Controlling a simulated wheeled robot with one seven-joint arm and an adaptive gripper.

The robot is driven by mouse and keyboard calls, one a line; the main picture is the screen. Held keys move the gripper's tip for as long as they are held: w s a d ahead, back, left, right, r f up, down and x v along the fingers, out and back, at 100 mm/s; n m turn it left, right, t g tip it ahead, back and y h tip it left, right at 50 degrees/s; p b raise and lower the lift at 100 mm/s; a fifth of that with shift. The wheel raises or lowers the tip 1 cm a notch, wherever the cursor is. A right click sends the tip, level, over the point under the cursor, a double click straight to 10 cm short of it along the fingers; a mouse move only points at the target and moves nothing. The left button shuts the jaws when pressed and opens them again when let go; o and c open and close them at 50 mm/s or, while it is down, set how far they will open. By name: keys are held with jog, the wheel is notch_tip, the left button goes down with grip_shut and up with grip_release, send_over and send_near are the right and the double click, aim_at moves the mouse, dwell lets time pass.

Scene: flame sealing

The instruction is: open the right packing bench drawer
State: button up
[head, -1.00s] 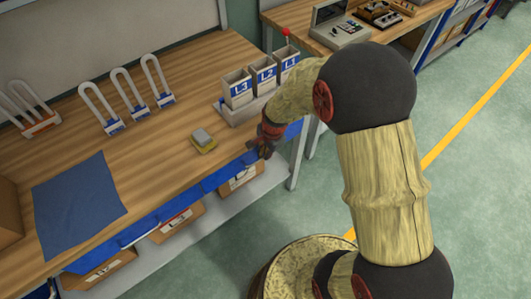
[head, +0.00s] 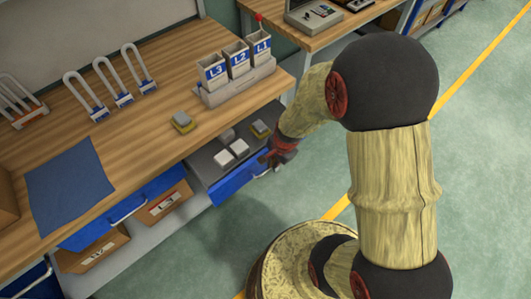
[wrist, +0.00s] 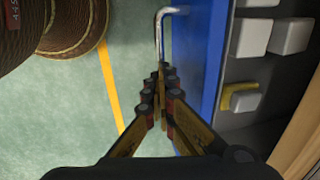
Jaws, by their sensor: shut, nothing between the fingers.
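The right packing bench drawer (head: 232,186) stands pulled out from under the bench top, its blue front facing out. Its grey inside holds white blocks (head: 232,150) and a yellow-and-grey sponge (head: 261,129). In the wrist view its blue front (wrist: 199,75) runs down the middle right, with the metal bar handle (wrist: 160,38) standing off it. My gripper (head: 266,158) is at the outer side of the drawer front. In the wrist view my gripper (wrist: 162,68) is shut, its fingertips at the near part of the handle. The fingers hide that part, so I cannot tell whether they touch it.
The bench top (head: 150,165) holds a blue cloth (head: 70,185), a sponge (head: 184,121) and bins marked L1 to L3 (head: 238,70). Another blue drawer (head: 120,212) is at the left, above cardboard boxes (head: 165,203). Green floor (head: 480,160) lies open to the right.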

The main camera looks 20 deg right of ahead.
jog(key=shift+o, duration=1.2)
jog(key=shift+w+a+f, duration=0.1)
jog(key=shift+f, duration=0.15)
jog(key=shift+o, duration=0.9)
jog(key=p+v, duration=0.7)
jog(key=v, duration=0.2)
jog(key=shift+p, duration=0.4)
jog(key=shift+w+r, duration=0.1)
